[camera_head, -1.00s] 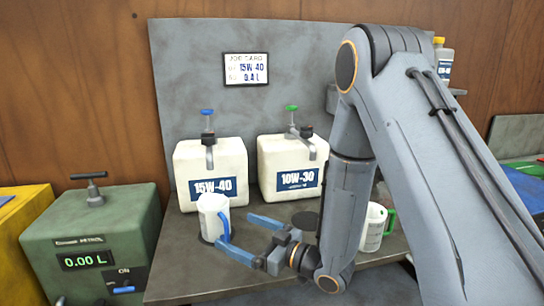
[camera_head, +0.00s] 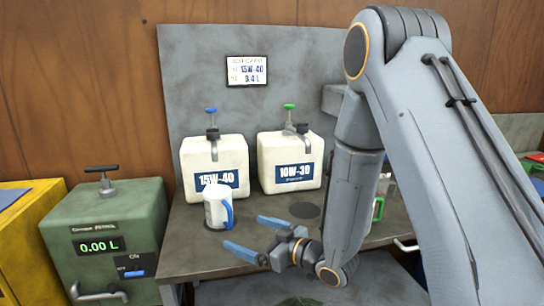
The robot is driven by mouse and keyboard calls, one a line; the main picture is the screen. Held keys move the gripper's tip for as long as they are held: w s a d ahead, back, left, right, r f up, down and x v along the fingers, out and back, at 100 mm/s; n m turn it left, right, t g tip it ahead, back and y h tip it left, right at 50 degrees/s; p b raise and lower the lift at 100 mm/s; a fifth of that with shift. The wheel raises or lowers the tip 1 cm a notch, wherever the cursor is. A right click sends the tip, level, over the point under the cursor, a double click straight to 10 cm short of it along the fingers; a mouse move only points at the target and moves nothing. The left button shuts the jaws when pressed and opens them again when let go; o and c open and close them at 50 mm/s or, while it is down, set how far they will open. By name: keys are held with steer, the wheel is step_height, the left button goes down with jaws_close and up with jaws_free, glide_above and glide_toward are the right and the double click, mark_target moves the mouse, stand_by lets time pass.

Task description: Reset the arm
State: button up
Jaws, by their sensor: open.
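My gripper (camera_head: 253,236) has blue fingers spread apart with nothing between them. It is near the front edge of the grey workbench, to the right of a white jug with a blue handle (camera_head: 217,207) and apart from it. The jug stands upright on the bench in front of the white 15W-40 container (camera_head: 203,155). My arm rises at the right and covers part of the bench and of a green-handled jug (camera_head: 379,208).
A white 10W-30 container (camera_head: 290,150) with a green-topped tap stands beside the 15W-40 one. A job card (camera_head: 247,70) hangs on the back panel. A green petrol unit (camera_head: 100,215) reading 0.00 L and a yellow box (camera_head: 30,240) stand at left.

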steer(key=d+h, duration=0.2)
steer(key=w+d+f+m+h, duration=0.1)
steer(key=d+h, duration=0.1)
steer(key=d, duration=0.1)
steer(key=w+d+m+h, duration=0.1)
steer(key=d, duration=0.2)
steer(key=shift+w+d+f+h, duration=0.15)
steer(key=shift+d+f+h, duration=0.1)
steer(key=shift+f+h, duration=0.15)
steer(key=s+d+m+g+h, duration=0.2)
steer(key=s+d+m+h, duration=0.25)
steer(key=d, duration=0.55)
steer(key=s+d+m+g+h, duration=0.1)
steer(key=s+d+m+g, duration=0.1)
steer(key=s, duration=0.7)
steer(key=s+d+r+m+g+h, duration=0.1)
steer(key=s+d+g, duration=0.3)
steer(key=s, duration=0.5)
steer(key=shift+s+d+r+m+g, duration=0.15)
steer(key=shift+s+d+m+g, duration=0.15)
steer(key=shift+m+g, duration=0.35)
steer(key=shift+h, duration=0.25)
